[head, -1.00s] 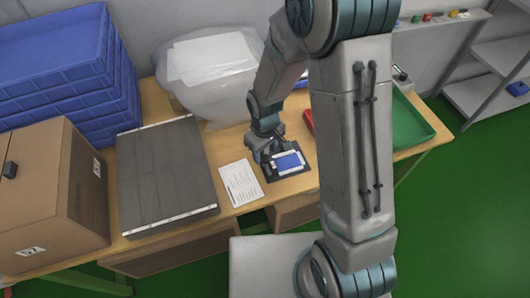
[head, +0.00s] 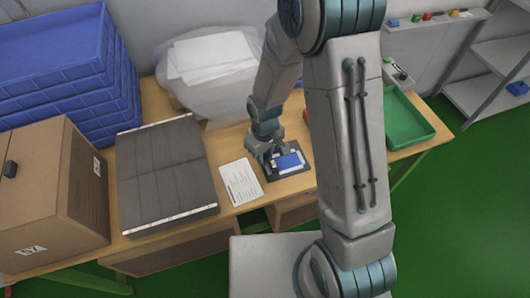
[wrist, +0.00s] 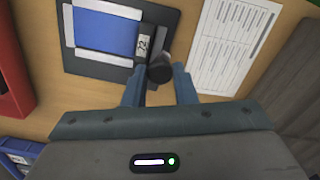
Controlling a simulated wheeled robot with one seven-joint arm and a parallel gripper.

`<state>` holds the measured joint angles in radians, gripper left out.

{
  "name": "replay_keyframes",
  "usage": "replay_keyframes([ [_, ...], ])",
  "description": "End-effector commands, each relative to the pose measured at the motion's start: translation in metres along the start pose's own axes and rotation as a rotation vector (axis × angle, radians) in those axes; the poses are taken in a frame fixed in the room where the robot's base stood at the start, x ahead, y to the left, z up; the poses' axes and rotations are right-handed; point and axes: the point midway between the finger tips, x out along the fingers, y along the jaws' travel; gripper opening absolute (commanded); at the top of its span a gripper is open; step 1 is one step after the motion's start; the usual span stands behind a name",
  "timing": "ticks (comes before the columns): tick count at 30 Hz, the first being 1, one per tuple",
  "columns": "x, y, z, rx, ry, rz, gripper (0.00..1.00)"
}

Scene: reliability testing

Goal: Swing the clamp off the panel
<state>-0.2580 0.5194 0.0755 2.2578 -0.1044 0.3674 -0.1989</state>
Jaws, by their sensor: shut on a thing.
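The panel (wrist: 105,32) is a blue rectangle with white strips along its edges, lying on a dark base plate (wrist: 167,22) on the bench. The panel also shows in the head view (head: 289,162). The clamp (wrist: 159,70) shows as a dark round knob, with a small white label and dark parts beside it, at the panel's right edge in the wrist view. My gripper (wrist: 158,92) is shut on the clamp's knob; in the head view my gripper (head: 264,152) is at the plate's far left corner. Whether the clamp still touches the panel is unclear.
A printed sheet (head: 241,183) lies left of the plate, then a grey slab (head: 165,175), a cardboard box (head: 50,195) and stacked blue crates (head: 65,70). A clear bag (head: 212,70) is behind. A green tray (head: 408,120) is right; a red bin (wrist: 12,85) is near.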

Motion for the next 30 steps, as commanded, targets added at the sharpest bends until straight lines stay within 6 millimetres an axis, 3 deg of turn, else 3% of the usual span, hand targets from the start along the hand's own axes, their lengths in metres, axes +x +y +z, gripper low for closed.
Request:
replay_keyframes([
  [11, 0.003, -0.007, -0.009, 0.201, 0.002, 0.001, 0.02],
  [30, 0.0, -0.016, -0.038, 0.798, 0.001, 0.0, 0.02],
])
